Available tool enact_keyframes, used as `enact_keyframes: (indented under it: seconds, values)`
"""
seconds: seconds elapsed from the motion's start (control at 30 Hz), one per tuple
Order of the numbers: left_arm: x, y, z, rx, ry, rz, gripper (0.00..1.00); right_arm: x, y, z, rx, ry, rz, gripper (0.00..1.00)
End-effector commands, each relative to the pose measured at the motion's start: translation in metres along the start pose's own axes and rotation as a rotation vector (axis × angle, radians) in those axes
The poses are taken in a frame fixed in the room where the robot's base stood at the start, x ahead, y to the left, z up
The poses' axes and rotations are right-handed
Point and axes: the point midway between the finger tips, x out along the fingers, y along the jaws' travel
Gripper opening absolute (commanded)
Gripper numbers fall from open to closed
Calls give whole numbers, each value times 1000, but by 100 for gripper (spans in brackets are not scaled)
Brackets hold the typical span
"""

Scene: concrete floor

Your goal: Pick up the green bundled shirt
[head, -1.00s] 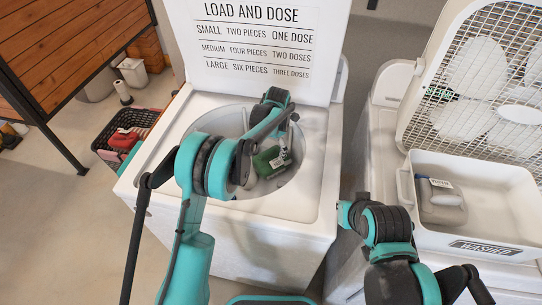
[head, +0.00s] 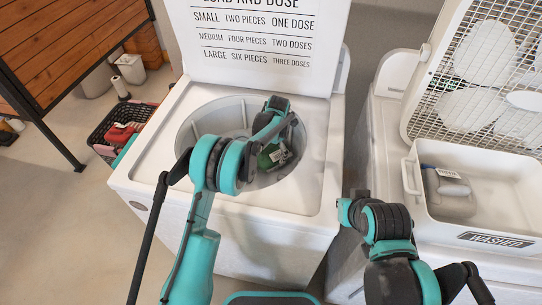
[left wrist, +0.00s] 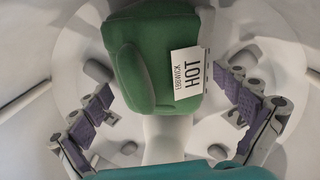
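The green bundled shirt (head: 271,156) lies in the round drum opening of the white top-loading washer (head: 150,165). In the left wrist view the shirt (left wrist: 132,62) fills the upper middle and carries a white tag reading HOT. My left gripper (head: 284,135) is inside the drum opening, above the shirt, and partly hides it in the head view. In the left wrist view my left gripper (left wrist: 165,85) is open, its purple-padded fingers apart on either side of the shirt, with gaps visible. My right arm shows at lower right, but its gripper cannot be made out.
The drum rim (head: 190,125) surrounds my left gripper. The raised washer lid (head: 262,70) stands behind it. A white bin (head: 410,185) marked WASHED holds a grey tagged bundle (head: 449,185) at right. A dark basket (head: 108,125) with red items stands on the floor at left.

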Motion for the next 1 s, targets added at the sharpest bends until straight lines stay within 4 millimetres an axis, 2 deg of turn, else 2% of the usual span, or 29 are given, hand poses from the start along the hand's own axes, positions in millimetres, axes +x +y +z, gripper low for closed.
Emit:
enact_keyframes:
  seconds: [0.03, 0.2, 0.23, 0.27, 0.67, 0.87, 1.0]
  values:
    - [0, 0, 0, 0, 0, 0, 89, 0, 0, 0, 0, 0, 0, 0]
    - [0, 0, 0, 0, 0, 1, 45, 0, 0, 0, 0, 0, 0, 0]
    - [0, 0, 0, 0, 0, 1, 37, 0, 0, 0, 0, 0, 0, 0]
    - [0, 0, 0, 0, 1, 1, 34, 0, 0, 0, 0, 0, 0, 0]
    - [-4, 2, -1, -1, 2, 1, 33, -1, 0, -1, 0, 0, 0, 0]
    - [-26, 5, -1, -1, 3, 1, 33, -9, 0, -6, 0, 0, 0, 0]
    - [-55, 8, -1, 0, 2, 1, 33, -18, 0, -13, 0, 0, 0, 0]
